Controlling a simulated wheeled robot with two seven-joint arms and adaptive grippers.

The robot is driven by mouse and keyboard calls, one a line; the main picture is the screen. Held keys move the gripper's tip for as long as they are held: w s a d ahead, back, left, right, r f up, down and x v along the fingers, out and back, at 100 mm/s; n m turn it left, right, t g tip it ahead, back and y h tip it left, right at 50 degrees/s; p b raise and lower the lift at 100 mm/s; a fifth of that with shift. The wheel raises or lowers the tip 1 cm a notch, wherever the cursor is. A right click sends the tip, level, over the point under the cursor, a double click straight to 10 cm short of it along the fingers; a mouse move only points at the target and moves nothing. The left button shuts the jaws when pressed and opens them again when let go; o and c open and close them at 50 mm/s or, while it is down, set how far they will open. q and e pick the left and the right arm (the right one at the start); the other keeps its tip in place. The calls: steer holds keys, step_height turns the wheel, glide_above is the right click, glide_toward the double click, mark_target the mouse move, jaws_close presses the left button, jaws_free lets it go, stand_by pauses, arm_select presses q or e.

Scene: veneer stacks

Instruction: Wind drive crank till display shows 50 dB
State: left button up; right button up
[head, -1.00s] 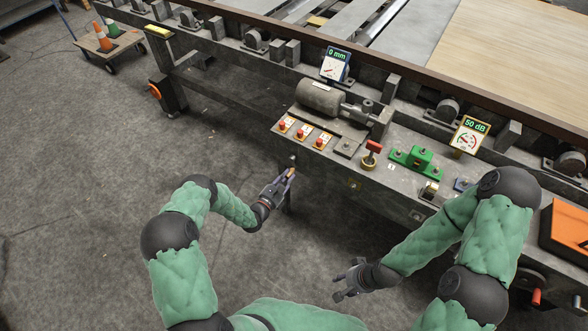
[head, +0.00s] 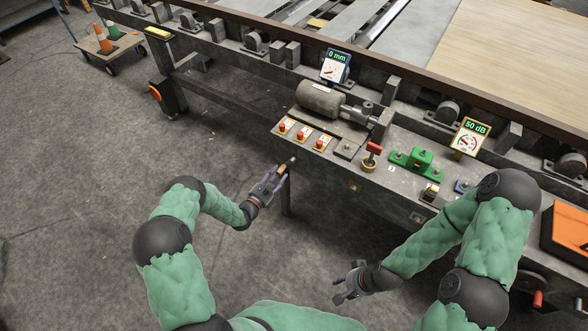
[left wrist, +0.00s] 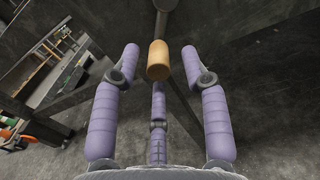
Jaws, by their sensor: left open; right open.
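The display at the right (head: 470,136) reads 50 dB in green above a dial. A crank with a tan wooden grip (head: 282,170) projects from the machine's front edge. My left gripper (head: 273,179) is open beside this grip. In the left wrist view, the grip (left wrist: 158,60) is between the spread fingertips, with visible gaps on both sides and its dark shaft running upward. My right gripper (head: 342,283) is open and empty, low in front of the machine and away from its controls.
A second display (head: 336,66) reads 0 mm. Several red buttons (head: 301,134), a red-handled lever (head: 373,152) and a green block (head: 419,159) sit on the machine's ledge. An orange panel (head: 566,230) is at the right edge. The floor at left is clear up to a cart with cones (head: 105,50).

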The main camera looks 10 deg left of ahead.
arm_select(q)
steer(key=shift+p+v, duration=0.85)
steer(key=shift+v, duration=2.1)
steer(key=s+d+f+m+g+h+p, duration=0.2)
steer(key=s+d+m+g+h, duration=0.4)
steer(key=s+d+m+g, duration=0.95)
steer(key=s+m+g+y+p, duration=0.1)
steer(key=s+m+g+y, duration=0.4)
steer(key=s, duration=1)
step_height(320, 180, up, 6)
steer(key=a+m+t+y+p, duration=0.1)
steer(key=m+t+y, duration=0.2)
steer(key=m, duration=0.6)
steer(key=shift+w+a+t+p, duration=0.2)
steer(key=shift+w+t+p, duration=0.15)
steer(key=shift+t, duration=0.1)
